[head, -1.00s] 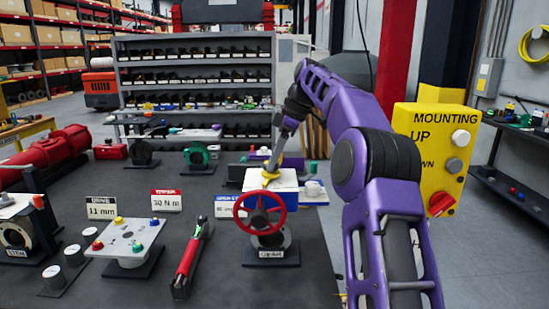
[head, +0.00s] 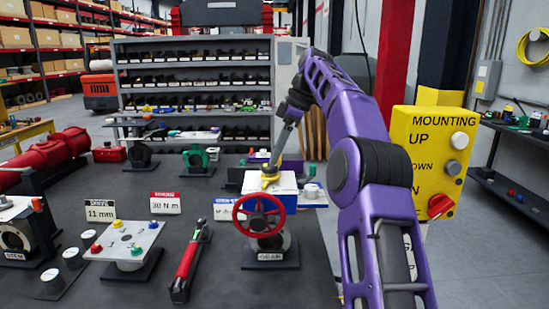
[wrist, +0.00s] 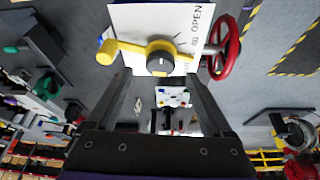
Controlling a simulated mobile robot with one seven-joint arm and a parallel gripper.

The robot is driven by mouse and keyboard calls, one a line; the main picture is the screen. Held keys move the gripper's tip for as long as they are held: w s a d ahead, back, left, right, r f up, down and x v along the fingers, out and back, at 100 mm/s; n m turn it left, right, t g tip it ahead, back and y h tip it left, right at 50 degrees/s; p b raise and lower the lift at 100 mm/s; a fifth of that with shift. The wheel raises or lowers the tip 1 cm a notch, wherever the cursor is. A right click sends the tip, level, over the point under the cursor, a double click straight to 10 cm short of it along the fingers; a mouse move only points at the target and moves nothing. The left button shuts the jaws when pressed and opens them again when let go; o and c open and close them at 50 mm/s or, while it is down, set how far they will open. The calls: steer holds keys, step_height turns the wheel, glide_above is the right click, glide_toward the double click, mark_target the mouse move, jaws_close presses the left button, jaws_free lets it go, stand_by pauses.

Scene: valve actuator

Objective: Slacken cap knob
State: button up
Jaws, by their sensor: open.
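In the wrist view, a round dark grey cap knob (wrist: 159,63) with a light mark sits on the hub of a yellow lever (wrist: 122,49). The lever lies on top of a white box (wrist: 193,15) lettered "OPEN". My gripper (wrist: 158,82) is open, one finger on each side below the hub in the picture, with nothing between the fingers. I cannot tell whether a finger touches the knob. In the head view, my gripper (head: 274,158) points down above the yellow hub (head: 269,178), and the knob is too small to make out there.
A red handwheel (head: 259,214) stands in front of the box, close to the lever; it also shows in the wrist view (wrist: 228,48). A control plate (head: 127,241) and a red-handled tool (head: 188,262) lie to the left. A yellow mounting panel (head: 428,160) stands right of my arm.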

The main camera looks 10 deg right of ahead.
steer(key=s+d+r, duration=0.1)
steer(key=s+d, duration=0.3)
steer(key=d, duration=0.8)
steer(key=shift+r, duration=0.35)
steer(key=shift+w, duration=0.1)
